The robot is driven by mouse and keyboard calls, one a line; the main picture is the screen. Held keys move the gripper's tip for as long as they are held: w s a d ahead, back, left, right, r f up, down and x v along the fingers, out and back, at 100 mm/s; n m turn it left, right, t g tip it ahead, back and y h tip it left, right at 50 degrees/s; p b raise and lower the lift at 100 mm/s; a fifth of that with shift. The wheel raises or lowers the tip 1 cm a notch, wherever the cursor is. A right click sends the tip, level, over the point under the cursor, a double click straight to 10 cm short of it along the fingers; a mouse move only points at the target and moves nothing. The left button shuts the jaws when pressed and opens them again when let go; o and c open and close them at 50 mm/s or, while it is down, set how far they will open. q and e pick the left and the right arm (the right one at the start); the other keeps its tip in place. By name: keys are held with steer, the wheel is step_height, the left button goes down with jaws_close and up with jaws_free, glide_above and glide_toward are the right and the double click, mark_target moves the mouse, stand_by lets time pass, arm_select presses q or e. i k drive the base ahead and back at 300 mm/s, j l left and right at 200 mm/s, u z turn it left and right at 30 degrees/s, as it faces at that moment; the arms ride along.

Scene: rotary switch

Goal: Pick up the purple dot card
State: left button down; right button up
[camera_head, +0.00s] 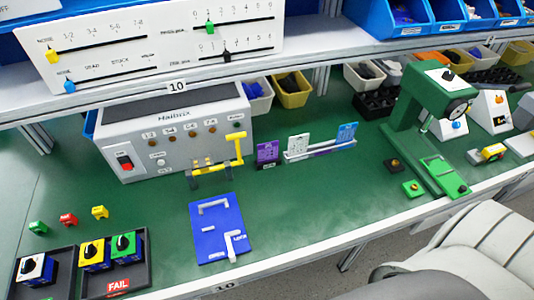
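The purple dot card (268,151) stands upright on the green workbench, right of the yellow lever. It is at the left end of a row with a white card (298,144) and a blue card (347,133). A pale rail or holder (322,150) runs along the foot of the white and blue cards. The marks on the purple card are too small to read clearly. Neither of my grippers is in view.
A grey control box (176,132) with a yellow lever (237,150) stands left of the cards. A blue plate (219,228) lies in front, a green press (425,110) stands right. A shelf (300,62) overhangs the back. Bench surface before the cards is clear.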

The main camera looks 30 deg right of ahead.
mark_target(267, 152)
steer(key=z, duration=1.35)
steer(key=i+l+u, duration=0.15)
steer(key=l+u, duration=0.5)
steer(key=l, duration=0.25)
steer(key=i+l+u, duration=0.1)
steer(key=l+u, duration=0.25)
steer(key=l, duration=0.2)
